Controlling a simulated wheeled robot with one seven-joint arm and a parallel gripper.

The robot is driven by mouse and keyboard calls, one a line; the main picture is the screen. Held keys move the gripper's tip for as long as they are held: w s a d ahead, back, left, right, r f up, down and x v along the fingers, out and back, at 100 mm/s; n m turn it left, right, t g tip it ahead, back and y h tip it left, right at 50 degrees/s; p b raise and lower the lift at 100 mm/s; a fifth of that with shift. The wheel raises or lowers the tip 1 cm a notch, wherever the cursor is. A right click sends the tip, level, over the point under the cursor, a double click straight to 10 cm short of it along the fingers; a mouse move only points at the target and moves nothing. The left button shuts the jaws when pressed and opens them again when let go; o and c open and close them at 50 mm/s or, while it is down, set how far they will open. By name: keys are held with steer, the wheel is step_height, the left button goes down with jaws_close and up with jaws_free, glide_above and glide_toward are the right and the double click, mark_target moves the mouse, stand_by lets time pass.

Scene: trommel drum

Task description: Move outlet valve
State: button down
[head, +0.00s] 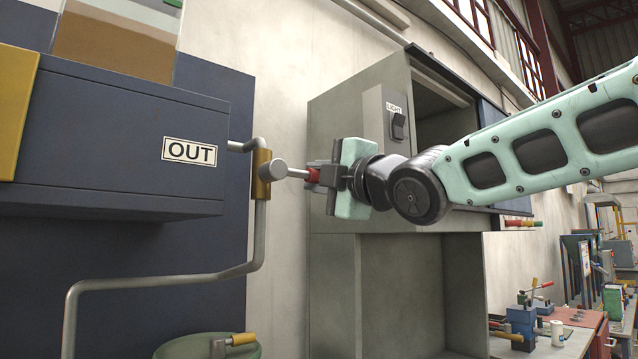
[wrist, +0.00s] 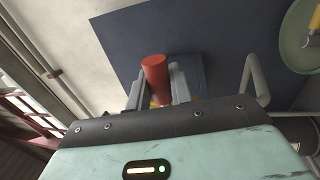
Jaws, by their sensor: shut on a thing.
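The outlet valve (head: 262,174) is a brass-coloured body on a grey pipe, just right of the OUT label (head: 189,152) in the head view. Its lever runs from a grey hub (head: 279,169) to the right and ends in a red handle (head: 313,175). My gripper (head: 318,175) is shut on the red handle at the lever's end. In the wrist view the red handle (wrist: 155,78) stands between my two fingers (wrist: 157,90). The fingers and the gripper body hide the handle's lower part and most of the valve there.
The blue machine housing (head: 110,150) fills the left. A grey cabinet (head: 340,110) with a LIGHT switch (head: 398,125) stands close behind my gripper. A cluttered bench (head: 555,340) is at lower right.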

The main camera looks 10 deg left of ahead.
steer(key=shift+r, duration=0.1)
steer(key=c, duration=1.3)
jaws_free()
steer(key=b+v, duration=0.4)
steer(key=v, duration=1.3)
steer(key=shift+s, duration=0.15)
steer(key=shift+d, duration=0.1)
